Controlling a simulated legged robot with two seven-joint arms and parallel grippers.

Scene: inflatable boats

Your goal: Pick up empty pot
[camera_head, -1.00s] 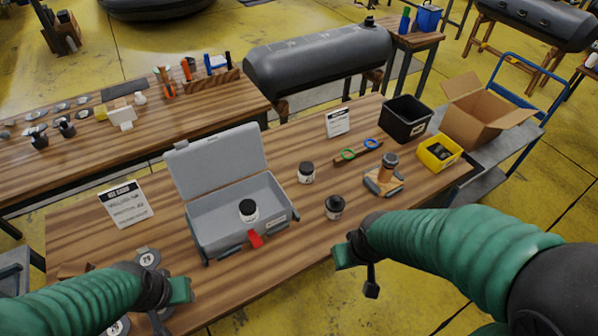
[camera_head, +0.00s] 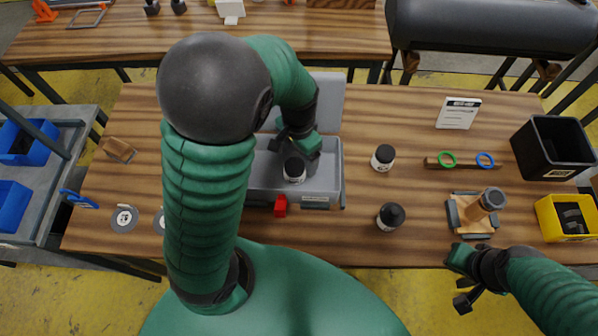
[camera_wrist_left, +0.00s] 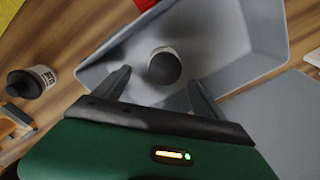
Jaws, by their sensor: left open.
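A dark-lidded pot (camera_head: 294,169) with a white label stands in the open grey case (camera_head: 335,178). My left gripper (camera_head: 303,148) is over the case, right beside this pot. In the left wrist view, the pot (camera_wrist_left: 163,66) shows beyond and between the spread fingers (camera_wrist_left: 160,90), which are open and empty. Two similar pots stand on the table right of the case, one farther back (camera_head: 383,158) and one nearer (camera_head: 390,216). I cannot tell which pots are empty. My right gripper (camera_head: 463,278) is at the table's front edge; its jaws are unclear.
A wooden stand (camera_head: 474,213) with a dark-topped cylinder, a yellow bin (camera_head: 566,216) and a black bin (camera_head: 553,148) are on the right. A sign (camera_head: 458,113) stands at the back. My left arm hides the case's left part.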

